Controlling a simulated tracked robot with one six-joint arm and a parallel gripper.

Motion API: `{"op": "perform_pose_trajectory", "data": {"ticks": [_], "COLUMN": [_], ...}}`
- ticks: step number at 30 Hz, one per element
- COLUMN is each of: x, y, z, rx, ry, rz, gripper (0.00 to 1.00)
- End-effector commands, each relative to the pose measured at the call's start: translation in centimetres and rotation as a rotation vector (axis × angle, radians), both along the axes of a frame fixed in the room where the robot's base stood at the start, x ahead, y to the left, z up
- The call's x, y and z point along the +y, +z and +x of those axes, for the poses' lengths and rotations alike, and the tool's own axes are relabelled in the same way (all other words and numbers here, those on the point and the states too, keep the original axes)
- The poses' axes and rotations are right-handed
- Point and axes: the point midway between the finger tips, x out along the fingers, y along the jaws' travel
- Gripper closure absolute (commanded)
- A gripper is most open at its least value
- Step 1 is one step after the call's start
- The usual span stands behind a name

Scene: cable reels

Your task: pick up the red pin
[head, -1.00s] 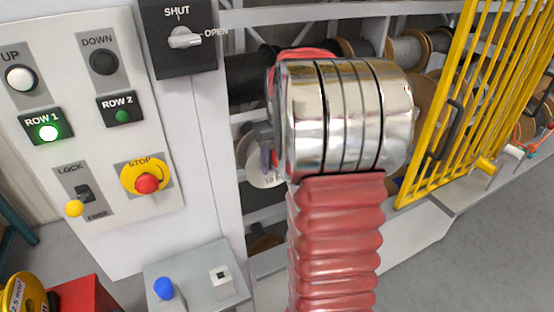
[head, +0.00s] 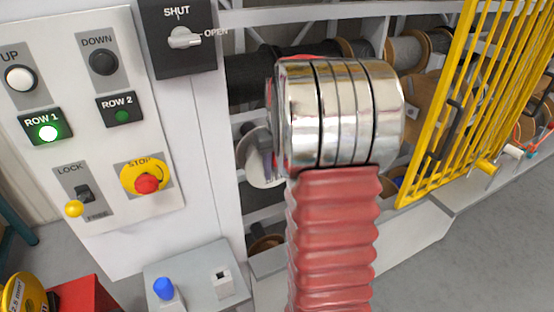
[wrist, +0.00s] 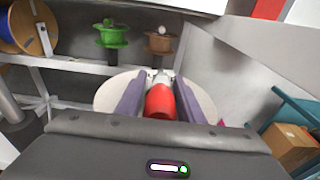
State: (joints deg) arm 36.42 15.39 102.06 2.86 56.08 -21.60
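In the wrist view the red pin (wrist: 159,101) lies between the two purple fingers of my gripper (wrist: 160,77), with a finger close along each side. I cannot tell whether the fingers press on it or only flank it. A pale grey piece shows at its far end. A round white disc (wrist: 107,97) lies behind the fingers. In the head view my arm's metal wrist and red sleeve hide the pin and most of my gripper; the white disc (head: 259,160) shows left of the wrist.
The control panel (head: 90,190) stands at left, with a grey box (head: 200,262) carrying a blue knob below it. A yellow barred gate (head: 465,100) stands at right. Cable reels, including a green one (wrist: 112,35), sit on shelving behind. A cardboard box (wrist: 288,145) is right in the wrist view.

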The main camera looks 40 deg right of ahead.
Motion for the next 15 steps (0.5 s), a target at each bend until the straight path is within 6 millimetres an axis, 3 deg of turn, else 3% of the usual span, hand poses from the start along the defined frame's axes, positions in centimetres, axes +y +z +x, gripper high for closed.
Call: {"op": "perform_pose_trajectory", "data": {"ticks": [12, 15], "x": [-0.01, -0.01], "y": [0.00, 0.01], "z": [0.00, 0.00], "rx": [0.000, 0.000], "ry": [0.000, 0.000], "rz": [0.000, 0.000], "gripper": [0.96, 0.97]}}
